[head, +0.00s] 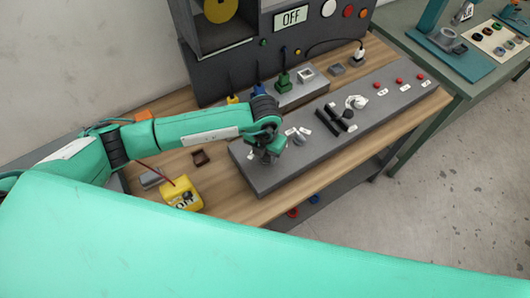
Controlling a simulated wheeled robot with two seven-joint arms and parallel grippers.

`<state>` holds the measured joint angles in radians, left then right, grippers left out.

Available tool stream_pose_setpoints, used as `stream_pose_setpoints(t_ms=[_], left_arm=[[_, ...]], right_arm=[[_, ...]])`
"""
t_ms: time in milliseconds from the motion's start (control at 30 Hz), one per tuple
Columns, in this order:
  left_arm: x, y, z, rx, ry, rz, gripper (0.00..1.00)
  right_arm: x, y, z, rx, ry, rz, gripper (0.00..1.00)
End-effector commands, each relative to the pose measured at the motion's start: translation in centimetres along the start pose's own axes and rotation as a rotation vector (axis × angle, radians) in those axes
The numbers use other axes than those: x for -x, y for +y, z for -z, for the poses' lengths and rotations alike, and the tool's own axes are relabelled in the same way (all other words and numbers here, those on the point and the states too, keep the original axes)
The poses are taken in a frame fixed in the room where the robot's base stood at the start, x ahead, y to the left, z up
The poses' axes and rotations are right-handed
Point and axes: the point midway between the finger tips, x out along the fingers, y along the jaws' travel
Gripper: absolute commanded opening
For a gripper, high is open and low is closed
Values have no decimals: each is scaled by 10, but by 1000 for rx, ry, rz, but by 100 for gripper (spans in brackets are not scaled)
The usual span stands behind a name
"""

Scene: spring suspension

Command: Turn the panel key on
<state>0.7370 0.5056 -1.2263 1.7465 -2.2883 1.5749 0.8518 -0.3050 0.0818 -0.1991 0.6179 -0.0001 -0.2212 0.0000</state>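The grey control panel (325,140) lies on the wooden bench top. My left gripper (266,157) points down over the panel's left end. Its fingers are small and partly hidden by its own wrist, so I cannot tell whether they are open or shut. A small silver fitting with white labels (298,136) sits just right of the gripper. I cannot make out the key clearly; it may be hidden under the gripper. The sign (291,17) on the cabinet reads OFF. My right gripper is not in view.
A black handle (335,119), a white knob (355,102) and red buttons (399,80) stand on the panel, right of my gripper. A yellow box (181,194) sits at the bench's left. The dark cabinet (255,60) rises behind. A green table (420,42) stands at the right.

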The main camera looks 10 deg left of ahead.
Motion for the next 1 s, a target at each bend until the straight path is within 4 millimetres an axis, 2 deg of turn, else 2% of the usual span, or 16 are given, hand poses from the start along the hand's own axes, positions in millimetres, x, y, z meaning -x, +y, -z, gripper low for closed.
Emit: stream_pose_setpoints(t_ms=[33,100,267,467,667,1000], left_arm=[[0,0,0,0,0,0,28],[0,0,0,0,0,1,19],[0,0,0,-6,0,1,19],[-3,0,0,-60,0,0,19],[-6,1,-1,-186,-3,-1,19],[-8,3,-2,-501,-4,-2,19]], right_arm=[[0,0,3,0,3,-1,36],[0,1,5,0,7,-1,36],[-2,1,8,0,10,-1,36],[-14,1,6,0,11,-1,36],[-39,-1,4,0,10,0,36],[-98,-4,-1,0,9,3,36]])
